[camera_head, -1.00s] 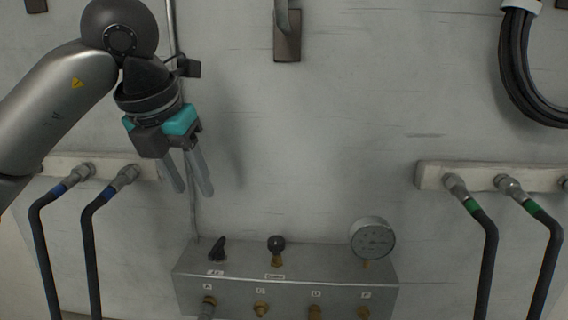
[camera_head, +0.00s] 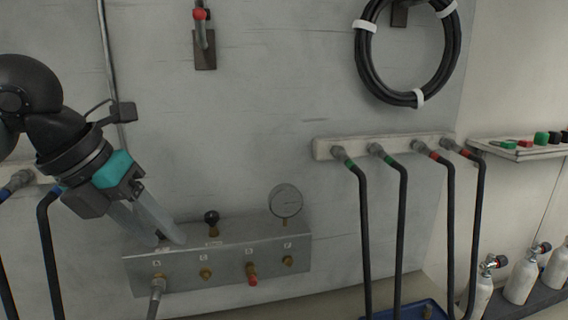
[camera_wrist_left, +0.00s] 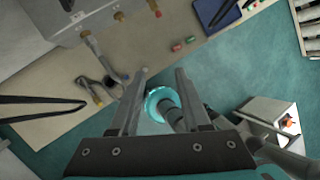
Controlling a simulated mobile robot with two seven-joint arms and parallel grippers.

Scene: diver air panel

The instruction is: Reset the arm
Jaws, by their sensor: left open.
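My left gripper (camera_head: 158,237) is open in the head view, its two grey fingers pointing down and to the right. The fingers overlap the left end of the metal air panel (camera_head: 216,270) and hide the panel's left knob; whether they touch it I cannot tell. In the left wrist view the gripper (camera_wrist_left: 158,76) has its fingers apart, with nothing held between them. The panel (camera_wrist_left: 92,12) shows at the top of that view, apart from the fingertips. A black knob (camera_head: 212,217) and a round gauge (camera_head: 286,201) stand on the panel. My right gripper is not in view.
Hoses hang from a wall rail (camera_head: 385,145) at right. A coiled black cable (camera_head: 362,62) hangs above. White cylinders (camera_head: 522,276) stand at far right below a shelf (camera_head: 520,149). A blue tray (camera_head: 405,310) is at the bottom edge.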

